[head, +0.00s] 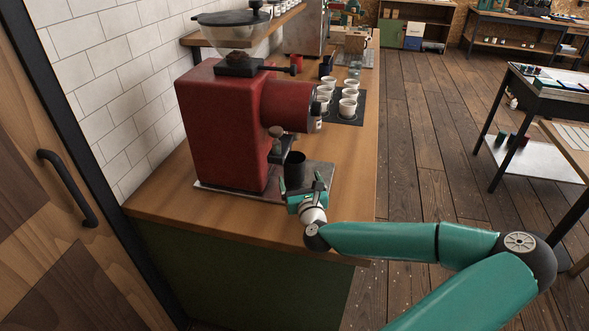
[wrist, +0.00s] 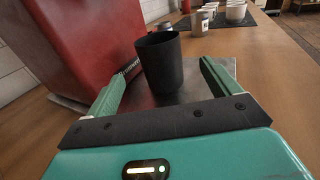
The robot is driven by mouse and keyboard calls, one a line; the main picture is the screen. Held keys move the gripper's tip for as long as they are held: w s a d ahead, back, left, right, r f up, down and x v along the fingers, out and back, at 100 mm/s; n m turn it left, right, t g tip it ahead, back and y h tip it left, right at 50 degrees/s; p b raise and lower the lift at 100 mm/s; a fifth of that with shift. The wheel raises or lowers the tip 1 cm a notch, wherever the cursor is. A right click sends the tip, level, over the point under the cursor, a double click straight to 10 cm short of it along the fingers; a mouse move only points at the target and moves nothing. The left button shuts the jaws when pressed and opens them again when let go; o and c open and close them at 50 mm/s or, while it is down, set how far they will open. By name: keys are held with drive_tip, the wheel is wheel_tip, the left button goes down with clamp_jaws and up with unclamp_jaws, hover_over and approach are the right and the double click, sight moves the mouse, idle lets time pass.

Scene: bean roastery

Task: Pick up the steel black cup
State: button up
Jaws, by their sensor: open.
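The black steel cup (head: 294,168) stands upright on the metal base plate of the red grinder, below its spout. It also shows in the wrist view (wrist: 161,65), slightly beyond the fingertips and roughly between them. My gripper (head: 302,183) is open and empty, low over the counter on the near side of the cup. In the wrist view, its two green fingers (wrist: 165,70) spread to either side of the cup's line. I see no clear contact between fingers and cup.
The red grinder (head: 222,130) stands close on the left, its dosing parts just above the cup. Several white cups (head: 347,106) stand on a dark mat farther back. The wooden counter (head: 348,160) is clear to the right of the cup, up to its edge.

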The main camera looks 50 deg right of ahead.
sight(292, 158)
drive_tip(key=x, duration=0.2)
drive_tip(key=shift+w+d, duration=0.15)
drive_tip(key=shift+w, duration=0.25)
drive_tip(key=x, duration=0.5)
drive_tip(key=shift+w+d+f, duration=0.15)
drive_tip(key=shift+w+d, duration=0.05)
drive_tip(key=shift+d, duration=0.2)
drive_tip(key=c, duration=1.2)
